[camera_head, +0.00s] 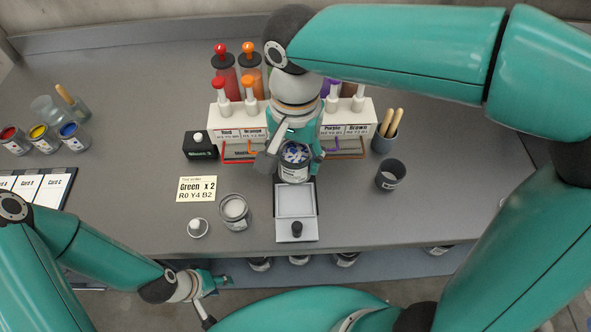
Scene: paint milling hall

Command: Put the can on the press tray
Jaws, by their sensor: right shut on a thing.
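My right gripper (291,162) reaches down from above at the middle of the bench. It is shut on a small can (294,174) with blue and white contents and a pale label. The can is upright, just behind a pale square tray with a dark knob (296,201), which I take as the press tray. The can overlaps the tray's back end in the picture; I cannot tell its height above the bench. My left gripper (212,299) is low at the front edge, away from the can, with its fingers apart and empty.
A white dispenser rack (229,117) with colored pumps stands behind the can. An open can (235,210) and a round lid (198,228) sit left of the tray. A dark cup (390,174) stands to the right. Paint cans (43,138) are at far left.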

